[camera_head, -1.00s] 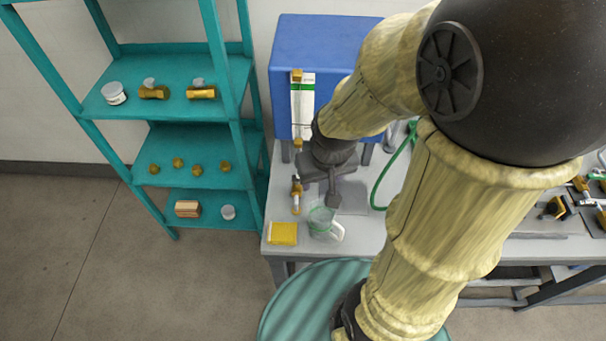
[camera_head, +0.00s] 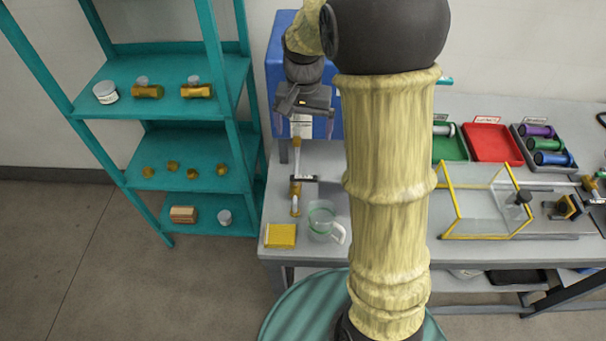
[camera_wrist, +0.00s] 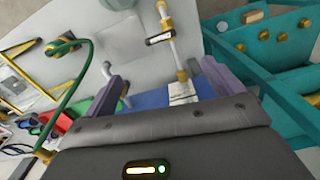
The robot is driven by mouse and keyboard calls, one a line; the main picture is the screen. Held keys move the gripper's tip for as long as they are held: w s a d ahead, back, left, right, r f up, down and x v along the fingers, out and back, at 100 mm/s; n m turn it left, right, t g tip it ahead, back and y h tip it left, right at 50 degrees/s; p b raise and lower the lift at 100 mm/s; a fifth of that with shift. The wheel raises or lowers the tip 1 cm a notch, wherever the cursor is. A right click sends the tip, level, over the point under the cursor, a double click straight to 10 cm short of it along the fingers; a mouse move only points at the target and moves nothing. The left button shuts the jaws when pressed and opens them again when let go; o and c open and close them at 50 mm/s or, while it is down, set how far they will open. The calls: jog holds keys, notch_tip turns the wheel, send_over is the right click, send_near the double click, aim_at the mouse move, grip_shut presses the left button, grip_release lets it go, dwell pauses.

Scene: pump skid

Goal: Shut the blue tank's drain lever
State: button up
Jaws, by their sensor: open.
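The blue tank (camera_head: 275,92) stands at the back left of the bench, partly hidden by my arm. A drain pipe (camera_head: 296,160) with brass fittings comes down its front. The dark drain lever (camera_head: 305,178) sticks out to the right, across the pipe; it also shows in the wrist view (camera_wrist: 160,40). My gripper (camera_head: 303,108) is in front of the tank, above and apart from the lever. In the wrist view its two purple-grey fingers are spread with nothing held between them (camera_wrist: 166,84). A clear jug (camera_head: 322,222) stands below the lever.
A teal shelf (camera_head: 200,140) with brass fittings stands close on the left. A yellow-framed clear box (camera_head: 480,205) and coloured trays (camera_head: 490,143) are to the right.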

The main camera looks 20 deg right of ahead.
aim_at(304, 177)
notch_tip(304, 177, down, 18)
jog(key=shift+r+p, duration=0.25)
jog(key=shift+p, duration=0.65)
jog(key=c, duration=0.9)
jog(key=shift+c, duration=0.2)
